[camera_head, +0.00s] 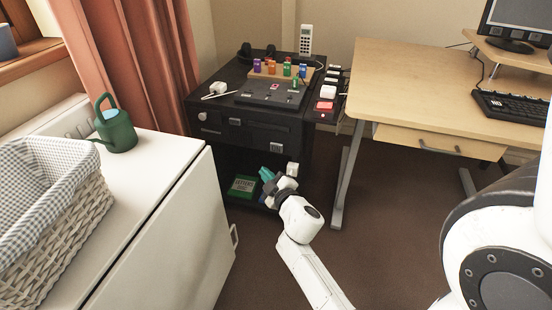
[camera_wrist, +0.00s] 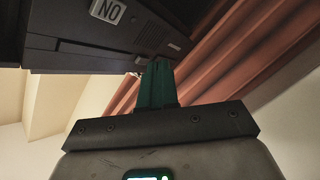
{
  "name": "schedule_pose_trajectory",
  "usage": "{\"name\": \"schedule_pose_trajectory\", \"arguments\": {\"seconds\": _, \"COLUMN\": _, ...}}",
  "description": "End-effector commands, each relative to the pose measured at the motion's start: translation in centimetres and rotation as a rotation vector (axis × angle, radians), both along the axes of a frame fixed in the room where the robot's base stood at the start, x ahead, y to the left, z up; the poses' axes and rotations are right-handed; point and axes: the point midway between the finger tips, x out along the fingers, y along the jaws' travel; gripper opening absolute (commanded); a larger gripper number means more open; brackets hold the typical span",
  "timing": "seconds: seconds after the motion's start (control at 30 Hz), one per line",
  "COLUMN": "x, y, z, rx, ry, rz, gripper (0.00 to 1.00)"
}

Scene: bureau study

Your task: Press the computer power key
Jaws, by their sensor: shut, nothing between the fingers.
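The computer looks to be the wide black unit (camera_head: 238,130) in the dark cabinet at the back, with a grey label on its front at the right. In the wrist view the black unit (camera_wrist: 95,55) shows close up, its label reading "NO" in this view, with a slotted grille beside it. Which part is the power key I cannot tell. My gripper (camera_head: 267,174) is shut and empty, its teal fingers pointing at the cabinet, below the unit's front. In the wrist view the fingers (camera_wrist: 158,66) reach near the unit's edge; contact is unclear.
The cabinet top carries a dark panel (camera_head: 272,93) with coloured blocks and a white phone handset (camera_head: 306,40). A green box (camera_head: 243,186) lies on the lower shelf. A white cabinet (camera_head: 165,190) stands left, with a basket and watering can. A wooden desk (camera_head: 420,95) stands right.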

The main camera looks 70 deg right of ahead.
Motion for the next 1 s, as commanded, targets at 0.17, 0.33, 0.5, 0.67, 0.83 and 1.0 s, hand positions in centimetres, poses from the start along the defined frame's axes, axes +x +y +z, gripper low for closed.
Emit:
{"name": "schedule_pose_trajectory", "arguments": {"seconds": 0.17, "x": 0.1, "y": -0.1, "z": -0.4, "rx": -0.017, "ry": -0.001, "rz": 0.016, "gripper": 0.00}}
{"name": "schedule_pose_trajectory", "arguments": {"seconds": 0.33, "x": 0.1, "y": -0.1, "z": -0.4, "rx": -0.017, "ry": -0.001, "rz": 0.016, "gripper": 0.00}}
{"name": "schedule_pose_trajectory", "arguments": {"seconds": 0.5, "x": 0.1, "y": -0.3, "z": -0.3, "rx": -0.016, "ry": -0.001, "rz": 0.015, "gripper": 0.00}}
{"name": "schedule_pose_trajectory", "arguments": {"seconds": 0.67, "x": 0.3, "y": -1.3, "z": -0.2, "rx": -0.018, "ry": -0.001, "rz": 0.015, "gripper": 0.00}}
{"name": "schedule_pose_trajectory", "arguments": {"seconds": 0.83, "x": 0.3, "y": -3.5, "z": -0.1, "rx": -0.015, "ry": -0.001, "rz": 0.011, "gripper": 0.00}}
{"name": "schedule_pose_trajectory", "arguments": {"seconds": 1.0, "x": 0.6, "y": -5.8, "z": -0.2, "rx": -0.017, "ry": -0.001, "rz": 0.013, "gripper": 0.00}}
